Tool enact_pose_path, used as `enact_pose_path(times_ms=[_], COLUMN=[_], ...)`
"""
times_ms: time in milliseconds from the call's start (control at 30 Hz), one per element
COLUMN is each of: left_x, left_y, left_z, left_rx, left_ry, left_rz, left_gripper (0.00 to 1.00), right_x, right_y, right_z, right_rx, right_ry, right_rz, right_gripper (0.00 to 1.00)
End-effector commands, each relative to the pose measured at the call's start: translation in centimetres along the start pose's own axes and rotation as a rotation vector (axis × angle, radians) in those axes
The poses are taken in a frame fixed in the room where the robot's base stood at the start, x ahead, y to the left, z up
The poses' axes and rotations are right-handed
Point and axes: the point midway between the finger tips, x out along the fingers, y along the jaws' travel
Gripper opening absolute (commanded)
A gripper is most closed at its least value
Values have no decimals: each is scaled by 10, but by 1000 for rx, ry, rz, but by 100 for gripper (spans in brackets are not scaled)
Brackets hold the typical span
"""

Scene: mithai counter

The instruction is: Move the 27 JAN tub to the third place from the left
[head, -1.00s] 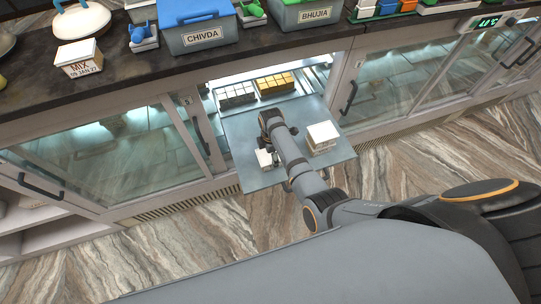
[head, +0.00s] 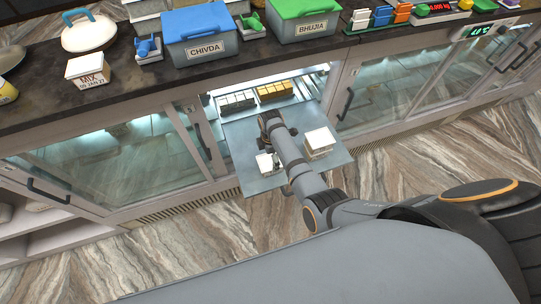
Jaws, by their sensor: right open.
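A white tub with a label reading MIX, 09 JAN 27 (head: 90,70) stands on the dark counter at the left. A small white tub (head: 264,163) and a larger white tub or stack (head: 319,140) are on the grey pulled-out shelf (head: 238,145). Their labels are not readable, so I cannot tell which tub is the 27 JAN one. My right gripper (head: 279,160) is open, low over the shelf beside the small white tub, and partly hidden by my own arm. I cannot tell whether it touches that tub. My left gripper is out of view.
Grey and yellow blocks of sweets (head: 274,91) sit inside the lit cabinet behind the shelf. Glass doors flank the opening. The CHIVDA bin (head: 205,50) and BHUJIA bin (head: 303,29) stand on the counter above. A white round-lidded pot (head: 88,33) is at the left.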

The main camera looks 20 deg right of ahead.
Motion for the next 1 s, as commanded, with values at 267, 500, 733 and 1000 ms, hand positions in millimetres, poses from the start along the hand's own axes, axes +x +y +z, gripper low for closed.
enact_pose_path(times_ms=[267,500,733,1000], left_x=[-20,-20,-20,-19], left_y=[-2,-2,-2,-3], left_z=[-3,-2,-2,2], left_rx=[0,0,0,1], left_ry=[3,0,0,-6], left_rz=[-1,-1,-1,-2], left_gripper=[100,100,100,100], right_x=[-63,-82,-83,-57], right_y=[1,0,0,-13], right_z=[0,0,0,8], right_rx=[0,0,0,91], right_ry=[0,0,0,-8], right_rz=[3,1,0,0], right_gripper=[97,97,97,97])
